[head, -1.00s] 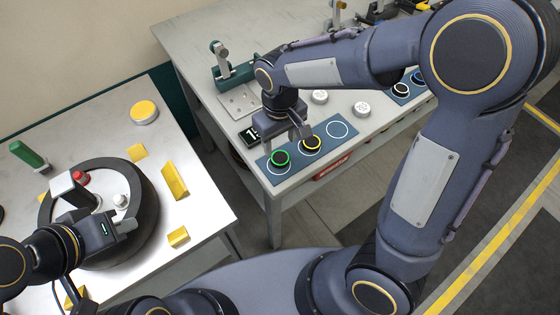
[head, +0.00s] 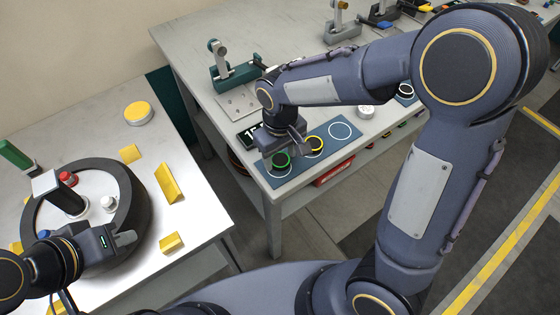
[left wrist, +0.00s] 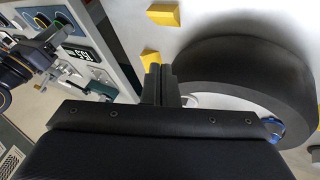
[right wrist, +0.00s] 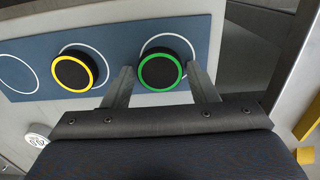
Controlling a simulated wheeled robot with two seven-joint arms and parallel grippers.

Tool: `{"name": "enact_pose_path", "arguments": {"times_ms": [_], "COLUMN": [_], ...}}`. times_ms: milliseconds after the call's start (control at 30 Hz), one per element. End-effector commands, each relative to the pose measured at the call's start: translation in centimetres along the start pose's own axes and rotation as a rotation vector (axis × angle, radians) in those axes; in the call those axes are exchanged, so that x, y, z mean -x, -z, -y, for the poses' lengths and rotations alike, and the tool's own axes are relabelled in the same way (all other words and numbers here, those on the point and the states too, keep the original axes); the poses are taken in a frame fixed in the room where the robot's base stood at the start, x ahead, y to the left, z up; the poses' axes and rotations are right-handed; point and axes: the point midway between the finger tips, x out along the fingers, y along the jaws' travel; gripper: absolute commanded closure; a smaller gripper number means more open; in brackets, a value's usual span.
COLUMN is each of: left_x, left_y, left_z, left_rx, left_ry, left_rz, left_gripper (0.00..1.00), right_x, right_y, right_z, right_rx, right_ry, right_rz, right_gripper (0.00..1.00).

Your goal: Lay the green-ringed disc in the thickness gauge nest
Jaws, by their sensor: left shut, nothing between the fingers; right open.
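The green-ringed disc (head: 281,161) is black with a bright green ring and lies in the leftmost circle of a blue mat (head: 266,178). In the right wrist view the disc (right wrist: 162,70) sits just ahead of and between the spread fingers. My right gripper (right wrist: 160,78) is open, low over that disc; I cannot tell whether it touches. My left gripper (head: 126,239) is shut and empty above the tyre's (head: 128,225) near side. A digital readout (head: 248,135) stands beside the mat, partly covered by my right gripper. I cannot clearly make out the gauge nest.
A yellow-ringed disc (head: 314,146) lies in the middle circle; the right circle (head: 340,131) is empty. A teal lever device (head: 236,77) stands behind, with a holed plate before it. Yellow blocks (head: 170,183) surround the tyre. A gap separates the two tables.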

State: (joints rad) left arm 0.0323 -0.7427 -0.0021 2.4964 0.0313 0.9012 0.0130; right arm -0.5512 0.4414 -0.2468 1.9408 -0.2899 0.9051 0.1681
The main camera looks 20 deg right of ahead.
Motion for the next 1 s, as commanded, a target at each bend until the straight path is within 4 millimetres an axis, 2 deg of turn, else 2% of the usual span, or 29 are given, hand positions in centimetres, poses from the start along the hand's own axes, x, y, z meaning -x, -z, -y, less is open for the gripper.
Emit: {"name": "enact_pose_path", "arguments": {"times_ms": [100,333,567,1000], "left_x": [0.0,0.0,0.5,3.0], "left_y": [0.0,0.0,0.2,1.5], "left_z": [0.0,0.0,-0.2,-1.4], "left_rx": [0.000,0.000,0.000,0.000], "left_ry": [0.000,0.000,0.000,0.000], "left_rz": [0.000,0.000,0.000,0.000], "left_gripper": [1.00,1.00,1.00,1.00], "right_x": [0.0,0.0,0.6,4.2], "right_y": [0.0,0.0,0.0,0.0], "right_z": [0.0,0.0,0.0,0.0], "right_rx": [0.000,0.000,0.000,0.000], "right_ry": [0.000,0.000,0.000,0.000], "right_rz": [0.000,0.000,0.000,-0.001], "right_gripper": [0.49,0.79,0.79,0.79]}}
